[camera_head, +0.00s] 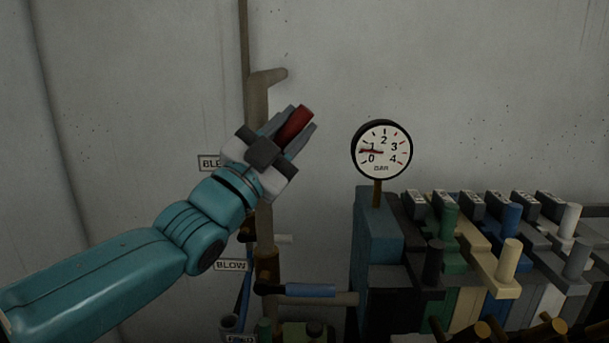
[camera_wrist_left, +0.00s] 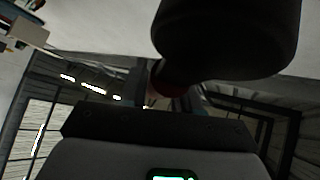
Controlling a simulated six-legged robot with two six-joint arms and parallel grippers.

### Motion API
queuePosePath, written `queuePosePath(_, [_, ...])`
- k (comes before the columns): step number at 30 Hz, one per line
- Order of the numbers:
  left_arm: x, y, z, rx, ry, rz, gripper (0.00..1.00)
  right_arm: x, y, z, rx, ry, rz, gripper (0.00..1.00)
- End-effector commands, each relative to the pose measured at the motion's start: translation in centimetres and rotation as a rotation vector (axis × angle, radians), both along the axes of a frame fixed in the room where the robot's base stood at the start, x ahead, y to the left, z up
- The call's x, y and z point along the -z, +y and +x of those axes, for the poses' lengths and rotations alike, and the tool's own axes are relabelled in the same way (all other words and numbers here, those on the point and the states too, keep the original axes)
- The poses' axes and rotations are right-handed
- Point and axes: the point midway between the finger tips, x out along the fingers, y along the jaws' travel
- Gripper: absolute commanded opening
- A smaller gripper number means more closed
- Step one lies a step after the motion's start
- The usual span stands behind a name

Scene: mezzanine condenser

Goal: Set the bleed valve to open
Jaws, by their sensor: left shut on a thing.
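The bleed valve's red lever (camera_head: 295,124) sticks up and to the right between the fingers of my left gripper (camera_head: 290,130). The gripper is shut on it, in front of the vertical pipe. The valve body is hidden behind my gripper and wrist. A label (camera_head: 209,163) beginning "BLE" shows just left of my wrist, its end covered. In the left wrist view, a large dark shape fills the top centre, and a dim red patch (camera_wrist_left: 160,88) shows below it. My right gripper is not in view.
A lower valve with a blue handle (camera_head: 310,290) lies level near the "BLOW" label (camera_head: 231,265). A round gauge (camera_head: 382,150) stands to the right, its needle near 1. A bank of several coloured levers (camera_head: 508,260) fills the lower right. The upper wall is clear.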

Motion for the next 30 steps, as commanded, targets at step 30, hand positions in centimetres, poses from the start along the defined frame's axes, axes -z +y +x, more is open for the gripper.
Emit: queuePosePath(30, [-1.7, 4.5, 0.1, -0.002, 0.007, -0.514, 0.00, 9.0, 0.0, 0.0, 0.000, 0.000, 0.000, 0.00])
